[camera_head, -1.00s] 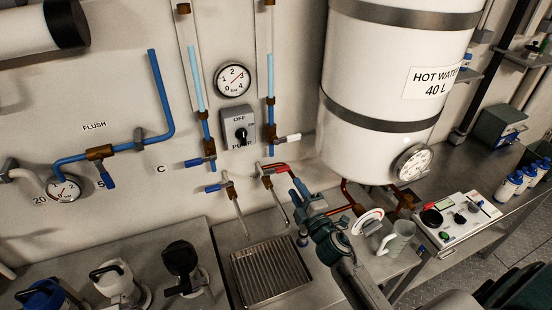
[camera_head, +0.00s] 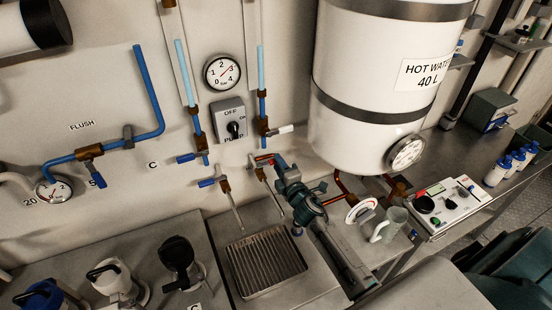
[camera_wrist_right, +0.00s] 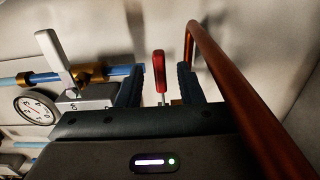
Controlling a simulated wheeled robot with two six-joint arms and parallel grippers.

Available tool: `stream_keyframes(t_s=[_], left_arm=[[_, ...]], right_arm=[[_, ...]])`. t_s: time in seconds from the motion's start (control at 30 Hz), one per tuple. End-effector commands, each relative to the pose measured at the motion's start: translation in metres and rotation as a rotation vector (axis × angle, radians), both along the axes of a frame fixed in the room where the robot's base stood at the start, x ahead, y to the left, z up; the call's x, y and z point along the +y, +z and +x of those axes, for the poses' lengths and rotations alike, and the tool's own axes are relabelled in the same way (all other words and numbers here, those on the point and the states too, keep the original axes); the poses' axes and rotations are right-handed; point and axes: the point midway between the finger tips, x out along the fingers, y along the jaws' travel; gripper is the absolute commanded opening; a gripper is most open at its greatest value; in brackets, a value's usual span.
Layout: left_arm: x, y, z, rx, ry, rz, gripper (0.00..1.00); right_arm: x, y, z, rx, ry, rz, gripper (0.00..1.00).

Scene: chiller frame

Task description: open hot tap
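The hot tap has a red lever handle (camera_head: 264,160) on a brass body (camera_head: 261,174) with a thin spout, on the wall above the drain grate. My right gripper (camera_head: 276,164) reaches up to it from the lower right and covers part of the lever. In the right wrist view the red lever (camera_wrist_right: 159,72) stands between the two dark fingers of my right gripper (camera_wrist_right: 158,88). The fingers are apart, with a visible gap on each side of the lever. My left gripper is not in view.
A blue-handled tap (camera_head: 213,182) is just left of the hot tap. A white-handled valve (camera_head: 280,131) sits above it. A copper pipe (camera_wrist_right: 235,85) runs close beside my right gripper. The white hot water tank (camera_head: 385,80) is at the right, with a mug (camera_head: 394,224) below.

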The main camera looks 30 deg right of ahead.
Motion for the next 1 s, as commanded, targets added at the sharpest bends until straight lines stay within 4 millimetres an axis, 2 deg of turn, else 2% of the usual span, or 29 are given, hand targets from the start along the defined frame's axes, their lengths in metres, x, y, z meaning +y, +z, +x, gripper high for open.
stream_keyframes(t_s=[0.1, 0.2, 0.53, 0.57, 0.7, 0.73, 1.0], left_arm=[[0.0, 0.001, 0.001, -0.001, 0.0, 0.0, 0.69], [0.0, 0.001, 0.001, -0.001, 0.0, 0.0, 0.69], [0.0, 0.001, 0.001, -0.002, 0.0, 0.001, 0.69], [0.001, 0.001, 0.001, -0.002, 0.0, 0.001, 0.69], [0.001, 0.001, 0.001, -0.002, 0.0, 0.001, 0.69], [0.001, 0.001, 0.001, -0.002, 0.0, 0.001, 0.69], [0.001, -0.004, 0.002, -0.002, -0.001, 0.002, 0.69]], right_arm=[[-0.001, 0.0, 0.015, -0.001, -0.001, 0.0, 0.34], [-0.001, 0.0, 0.023, 0.0, 0.0, -0.001, 0.34], [-0.001, 0.0, 0.026, 0.0, 0.0, 0.0, 0.34], [-0.001, 0.0, 0.026, 0.0, 0.0, 0.0, 0.32], [-0.001, 0.0, 0.026, 0.0, 0.0, 0.0, 0.04], [-0.001, 0.0, 0.026, 0.0, 0.0, 0.0, 0.0], [-0.001, -0.003, 0.026, -0.001, -0.01, 0.0, 0.0]])
